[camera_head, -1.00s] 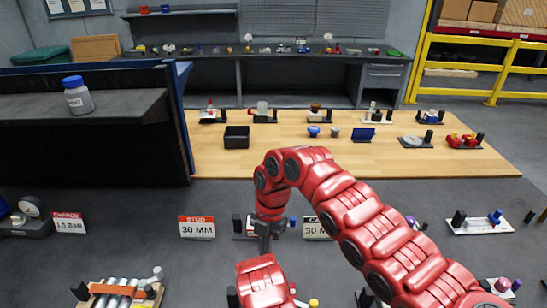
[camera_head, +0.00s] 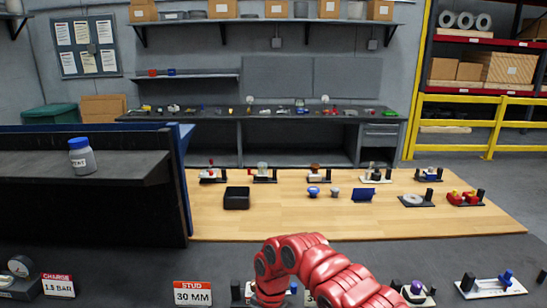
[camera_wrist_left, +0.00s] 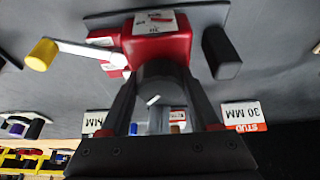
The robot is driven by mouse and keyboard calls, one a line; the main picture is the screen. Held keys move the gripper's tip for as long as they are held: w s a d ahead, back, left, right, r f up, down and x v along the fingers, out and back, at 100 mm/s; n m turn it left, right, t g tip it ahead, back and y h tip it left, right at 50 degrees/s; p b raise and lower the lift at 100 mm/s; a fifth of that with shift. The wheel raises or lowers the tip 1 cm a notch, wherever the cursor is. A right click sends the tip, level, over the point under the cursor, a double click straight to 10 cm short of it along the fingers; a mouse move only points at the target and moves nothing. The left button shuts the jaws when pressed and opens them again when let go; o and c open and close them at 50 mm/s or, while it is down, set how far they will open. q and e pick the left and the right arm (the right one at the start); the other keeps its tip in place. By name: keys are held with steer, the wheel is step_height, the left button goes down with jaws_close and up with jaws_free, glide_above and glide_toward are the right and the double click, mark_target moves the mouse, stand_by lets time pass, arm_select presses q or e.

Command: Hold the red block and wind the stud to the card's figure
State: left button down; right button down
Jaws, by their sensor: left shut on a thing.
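In the left wrist view, which is upside down, the red block (camera_wrist_left: 160,48) fills the upper middle. It has a white label and a crank arm with a yellow knob (camera_wrist_left: 42,55). My left gripper (camera_wrist_left: 163,98) is shut around the dark grey round part in front of the red block. The stud cannot be made out surely. The stud card (camera_head: 193,294) reads 30 MM in the head view and also shows in the left wrist view (camera_wrist_left: 244,116).
A black post (camera_wrist_left: 222,52) stands close beside the red block. A charge card (camera_head: 58,286) and gauge (camera_head: 20,265) are at the left. A purple-topped fixture (camera_head: 416,290) and blue-handled fixture (camera_head: 500,283) are at the right. The wooden table (camera_head: 290,218) beyond holds several fixtures.

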steer(key=shift+s, duration=0.4)
steer(key=s+v, duration=0.1)
steer(key=v, duration=0.4)
steer(key=shift+w+a+r, duration=0.2)
steer(key=shift+w+r, duration=0.25)
steer(key=shift+r, duration=0.1)
steer(key=w+x, duration=0.1)
steer(key=x, duration=0.5)
steer(key=shift+d, duration=0.3)
stand_by(0.5)
steer(key=shift+w, duration=0.1)
